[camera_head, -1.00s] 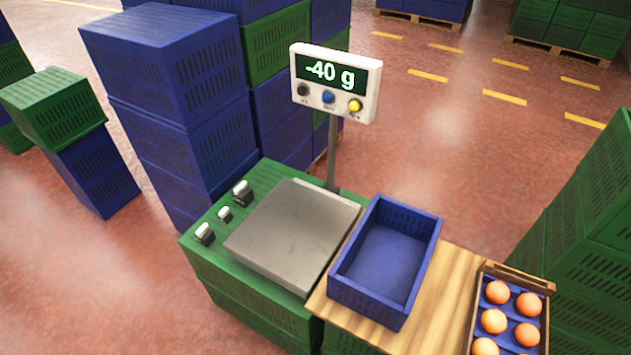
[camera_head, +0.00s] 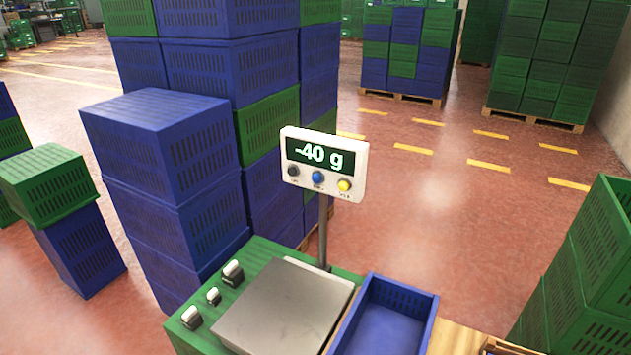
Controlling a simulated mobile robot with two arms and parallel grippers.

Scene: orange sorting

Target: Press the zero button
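The scale's white display head (camera_head: 324,164) stands on a grey post (camera_head: 323,230) and reads "-40 g" in light digits on a dark screen. Below the screen are a black button (camera_head: 293,171), a blue button (camera_head: 318,177) and a yellow button (camera_head: 344,185); the small labels under them are too blurred to read. The bare metal weighing plate (camera_head: 285,308) is in front of the post and has nothing on it. Neither of my grippers shows in the head view.
An empty blue crate (camera_head: 388,322) is right of the plate on a wooden board (camera_head: 462,339). Metal weights (camera_head: 232,272) stand left of the plate. Tall blue crate stacks (camera_head: 170,150) rise behind left, and green crates (camera_head: 590,262) at right. Open floor (camera_head: 440,230) lies behind the display.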

